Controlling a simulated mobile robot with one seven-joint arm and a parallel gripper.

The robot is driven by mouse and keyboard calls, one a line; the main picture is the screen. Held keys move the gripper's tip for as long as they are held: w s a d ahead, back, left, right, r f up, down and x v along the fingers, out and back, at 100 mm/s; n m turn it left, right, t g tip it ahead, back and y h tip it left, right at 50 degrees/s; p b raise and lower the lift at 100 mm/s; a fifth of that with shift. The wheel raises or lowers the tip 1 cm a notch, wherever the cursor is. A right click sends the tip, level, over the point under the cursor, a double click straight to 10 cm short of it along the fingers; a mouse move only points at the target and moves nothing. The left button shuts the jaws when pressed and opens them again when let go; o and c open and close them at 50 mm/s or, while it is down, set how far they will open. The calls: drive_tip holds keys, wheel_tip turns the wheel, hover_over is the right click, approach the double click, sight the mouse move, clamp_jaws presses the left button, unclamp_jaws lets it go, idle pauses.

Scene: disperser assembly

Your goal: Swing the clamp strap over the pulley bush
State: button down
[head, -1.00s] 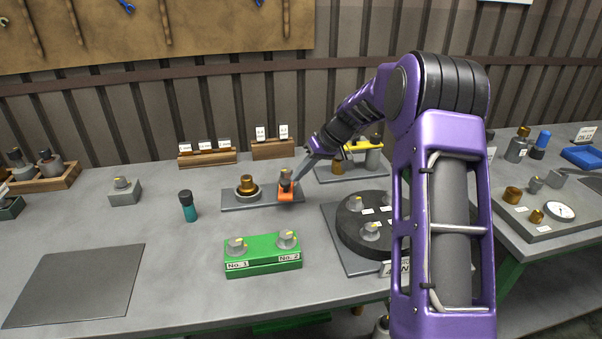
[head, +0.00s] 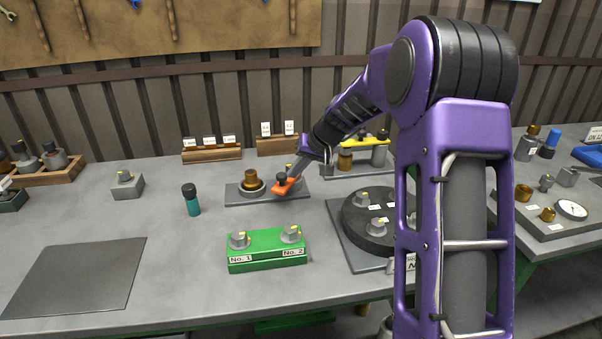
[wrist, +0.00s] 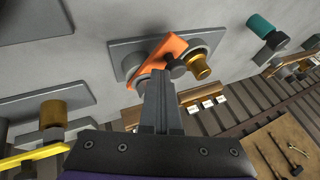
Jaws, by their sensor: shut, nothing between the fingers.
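The orange clamp strap (head: 290,186) sits on a grey plate (head: 233,197) in the middle of the bench. It is turned at an angle, with its near end towards the front left. A dark knob (wrist: 178,69) shows by the strap (wrist: 152,66) in the wrist view. The brass pulley bush (head: 250,178) stands upright in a grey ring on the left part of the plate; it also shows in the wrist view (wrist: 198,66). The strap lies beside the bush, not over it. My gripper (head: 297,169) is shut and empty, its tips close to the strap and knob; contact is unclear.
A green block (head: 267,254) labelled No. 1 and No. 2 stands in front of the plate. A black round table (head: 355,222) is to the right. A yellow-topped fixture (head: 357,143) stands behind right.

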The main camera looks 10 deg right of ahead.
sight(280, 174)
drive_tip(key=m+p, duration=0.1)
drive_tip(key=a+m+h, duration=0.1)
drive_tip(key=a+m+t+p, duration=0.1)
drive_tip(key=shift+w+a+r+m+h+p, duration=0.1)
drive_tip(key=shift+a+r+m+h+p, duration=0.1)
drive_tip(key=shift+r+m+h+p, duration=0.15)
drive_tip(key=m+h+p, duration=0.1)
drive_tip(key=a+m+p, duration=0.1)
drive_tip(key=shift+w+a+f+m+h+p, duration=0.2)
drive_tip(key=shift+w+m+h+p, duration=0.15)
drive_tip(key=shift+w+a+t+p, duration=0.1)
drive_tip(key=shift+w+t+p, duration=0.2)
drive_tip(key=shift+p, duration=0.1)
drive_tip(key=shift+w+a+f+p, duration=0.15)
drive_tip(key=shift+w+a+p, duration=0.15)
drive_tip(key=shift+w+a, duration=0.3)
drive_tip(key=shift+a, duration=0.1)
